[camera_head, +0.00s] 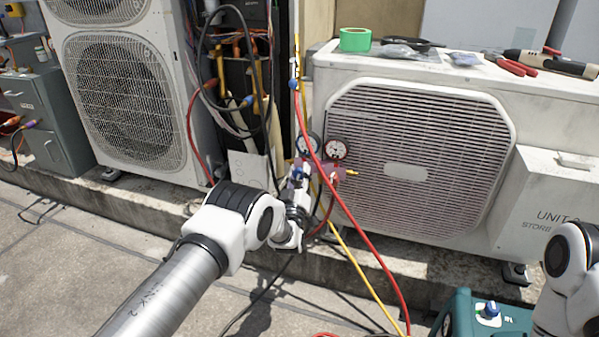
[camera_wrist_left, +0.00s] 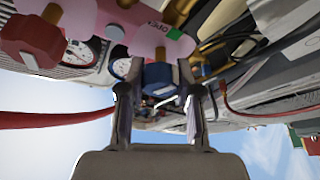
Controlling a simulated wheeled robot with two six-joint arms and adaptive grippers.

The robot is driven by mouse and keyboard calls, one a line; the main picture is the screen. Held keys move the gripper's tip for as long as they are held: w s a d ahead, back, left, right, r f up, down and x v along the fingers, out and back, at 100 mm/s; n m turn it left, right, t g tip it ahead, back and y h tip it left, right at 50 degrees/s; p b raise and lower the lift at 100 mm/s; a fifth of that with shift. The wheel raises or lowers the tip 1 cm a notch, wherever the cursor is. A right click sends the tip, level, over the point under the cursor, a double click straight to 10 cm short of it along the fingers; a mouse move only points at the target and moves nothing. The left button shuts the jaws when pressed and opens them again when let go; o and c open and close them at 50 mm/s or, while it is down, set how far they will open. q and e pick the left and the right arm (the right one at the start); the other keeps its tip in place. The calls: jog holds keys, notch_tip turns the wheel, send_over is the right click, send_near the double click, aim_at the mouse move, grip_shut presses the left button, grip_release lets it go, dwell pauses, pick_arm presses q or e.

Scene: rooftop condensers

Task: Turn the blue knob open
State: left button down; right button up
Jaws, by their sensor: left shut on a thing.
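The blue knob (camera_wrist_left: 158,76) sits on the pink manifold (camera_wrist_left: 118,22), under a marking that reads OPEN in part. My left gripper (camera_wrist_left: 158,92) is shut on the blue knob, one finger on each side of it. In the head view the blue knob (camera_head: 297,173) shows small at the manifold's left side, partly hidden by my left gripper (camera_head: 299,181). The manifold (camera_head: 318,163) carries two round gauges. A red knob (camera_wrist_left: 32,40) shows at the left in the wrist view. My right gripper is out of view.
A red hose (camera_head: 352,215) and a yellow hose (camera_head: 350,258) hang past the manifold. The white condenser unit (camera_head: 425,88) stands behind, with a green tape roll (camera_head: 355,39) and tools on top. A teal machine (camera_head: 462,312) stands at the lower right.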

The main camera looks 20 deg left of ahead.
pick_arm(q)
jog(key=shift+n+g+y, duration=0.3)
jog(key=shift+n+y, duration=0.1)
jog(key=shift+n, duration=0.3)
jog(key=c, duration=0.8)
grip_release()
jog(key=v, duration=1.2)
jog(key=shift+f, duration=0.1)
